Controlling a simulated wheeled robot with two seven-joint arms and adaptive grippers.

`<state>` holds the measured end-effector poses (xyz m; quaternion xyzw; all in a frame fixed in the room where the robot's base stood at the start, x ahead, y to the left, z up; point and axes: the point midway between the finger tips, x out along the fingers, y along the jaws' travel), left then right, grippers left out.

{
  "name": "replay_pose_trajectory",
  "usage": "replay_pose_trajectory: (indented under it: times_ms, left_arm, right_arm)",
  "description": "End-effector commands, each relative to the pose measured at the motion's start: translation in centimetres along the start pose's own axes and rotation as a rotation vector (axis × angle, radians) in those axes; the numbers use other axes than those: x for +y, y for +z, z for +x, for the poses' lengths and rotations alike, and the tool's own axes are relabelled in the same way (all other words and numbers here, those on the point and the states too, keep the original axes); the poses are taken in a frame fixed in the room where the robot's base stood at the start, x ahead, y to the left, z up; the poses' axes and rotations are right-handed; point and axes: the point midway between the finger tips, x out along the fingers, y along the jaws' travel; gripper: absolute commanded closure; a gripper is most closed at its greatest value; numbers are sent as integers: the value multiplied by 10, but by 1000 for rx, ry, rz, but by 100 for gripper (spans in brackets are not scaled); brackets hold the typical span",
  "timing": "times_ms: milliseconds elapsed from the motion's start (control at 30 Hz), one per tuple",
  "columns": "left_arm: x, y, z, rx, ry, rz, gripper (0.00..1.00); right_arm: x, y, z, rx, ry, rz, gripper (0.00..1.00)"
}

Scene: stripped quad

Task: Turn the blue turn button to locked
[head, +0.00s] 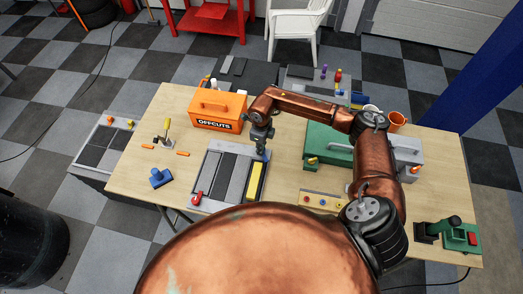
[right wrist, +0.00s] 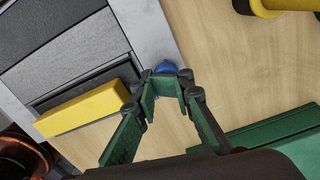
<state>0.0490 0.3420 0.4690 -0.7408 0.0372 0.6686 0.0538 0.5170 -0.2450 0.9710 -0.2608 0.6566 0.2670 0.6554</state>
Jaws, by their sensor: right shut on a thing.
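The blue turn button (right wrist: 165,67) shows as a small blue piece at the edge of the grey-framed panel (right wrist: 155,35) in the right wrist view. My right gripper (right wrist: 166,82) has its green fingertips closed together on it, and they hide most of it. In the head view my right gripper (head: 262,154) reaches down to the far right corner of the panel (head: 208,172), and I cannot make out the button there. How far the button is turned cannot be told. My left gripper is not in view.
A yellow block (head: 256,181) lies on the panel's right side, and a red knob (head: 197,197) is at its near left. An orange OFFCUTS box (head: 217,110) stands behind. A green case (head: 322,145) is to the right. A blue piece (head: 160,178) lies on bare wood at left.

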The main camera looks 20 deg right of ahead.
Motion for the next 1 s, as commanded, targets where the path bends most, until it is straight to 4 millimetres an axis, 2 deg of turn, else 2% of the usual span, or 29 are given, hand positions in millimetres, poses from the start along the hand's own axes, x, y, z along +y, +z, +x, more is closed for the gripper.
replay_pose_trajectory:
  times_ms: [33,500,700,1000]
  left_arm:
    - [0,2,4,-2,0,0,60]
    - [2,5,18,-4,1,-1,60]
    - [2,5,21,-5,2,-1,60]
    - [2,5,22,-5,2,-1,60]
  right_arm:
    - [-14,1,-4,-9,-27,56,100]
    - [-14,0,-5,-8,-25,459,100]
    - [-13,-2,-4,-5,-25,569,100]
    - [-13,-3,-4,-1,-24,643,100]
